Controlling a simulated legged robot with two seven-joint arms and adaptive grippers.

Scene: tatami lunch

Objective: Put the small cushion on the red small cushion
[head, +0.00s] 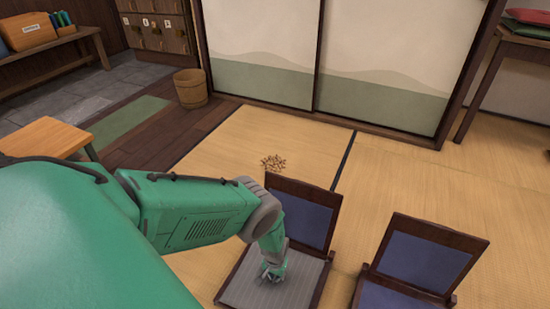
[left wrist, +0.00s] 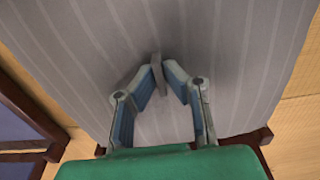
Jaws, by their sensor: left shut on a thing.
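The small cushion is grey with pale stripes (head: 304,275) and lies flat on the seat of a dark wooden legless chair. It fills most of the left wrist view (left wrist: 90,50). My left gripper (head: 272,275) reaches down onto this cushion. In the left wrist view its fingertips (left wrist: 158,78) are closed on a small raised piece of the grey cushion. The red small cushion (head: 526,16) lies at the top right corner of the head view, on top of a green cushion (head: 530,30). My right gripper is not in view.
The cushions at the top right rest on a dark wooden stand (head: 505,38). A second legless chair (head: 428,255) stands right of the first. A pile of small brown pieces (head: 273,162) lies on the tatami behind. A wooden bucket (head: 190,88) stands near the sliding doors.

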